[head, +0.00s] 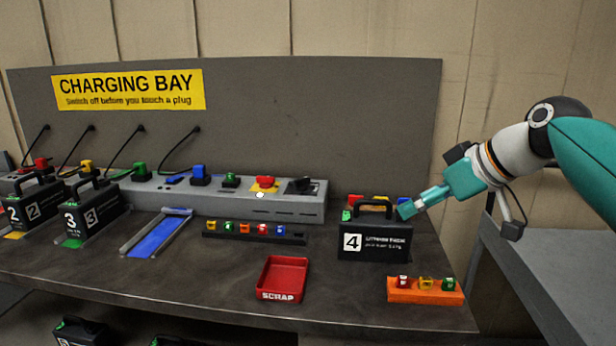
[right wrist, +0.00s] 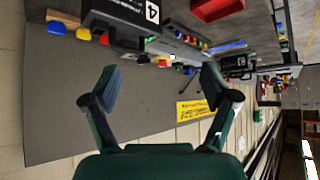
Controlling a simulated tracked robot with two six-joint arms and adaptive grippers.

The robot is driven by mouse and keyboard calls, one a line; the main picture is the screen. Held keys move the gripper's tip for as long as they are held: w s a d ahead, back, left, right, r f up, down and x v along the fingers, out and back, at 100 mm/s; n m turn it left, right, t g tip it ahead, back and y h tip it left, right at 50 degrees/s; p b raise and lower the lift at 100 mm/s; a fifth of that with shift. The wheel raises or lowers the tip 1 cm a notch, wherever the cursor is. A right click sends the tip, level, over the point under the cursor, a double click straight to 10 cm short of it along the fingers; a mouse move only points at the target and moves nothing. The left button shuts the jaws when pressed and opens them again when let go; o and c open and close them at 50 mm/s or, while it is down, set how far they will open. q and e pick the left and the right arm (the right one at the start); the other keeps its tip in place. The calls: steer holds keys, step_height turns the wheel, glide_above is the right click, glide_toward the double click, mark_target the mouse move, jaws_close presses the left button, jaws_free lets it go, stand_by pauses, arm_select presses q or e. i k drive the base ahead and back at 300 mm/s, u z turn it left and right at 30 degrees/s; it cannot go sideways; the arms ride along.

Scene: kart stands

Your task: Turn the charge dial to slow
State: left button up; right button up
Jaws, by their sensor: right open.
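The grey charging console (head: 225,207) runs along the back of the bench. Near its right end are a red mushroom-shaped knob on a yellow plate (head: 264,183) and a black raised control (head: 300,186). I cannot tell for certain which control is the charge dial, and no "slow" mark is readable. My right gripper (head: 408,210) is to the right of the console, beside the top of the black battery pack 4 (head: 375,243). In the right wrist view the right gripper (right wrist: 160,80) is open with nothing between its fingers. My left gripper is not in view.
A red scrap tray (head: 282,294), an orange block with small coloured pieces (head: 425,292) and a black strip of coloured pieces (head: 253,235) are on the bench. Packs 2 and 3 (head: 95,218) stand left by a blue slide (head: 158,236). A grey back panel (head: 320,120) rises behind.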

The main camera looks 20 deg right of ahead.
mark_target(302, 184)
steer(key=i, duration=1.1)
steer(key=u, duration=0.1)
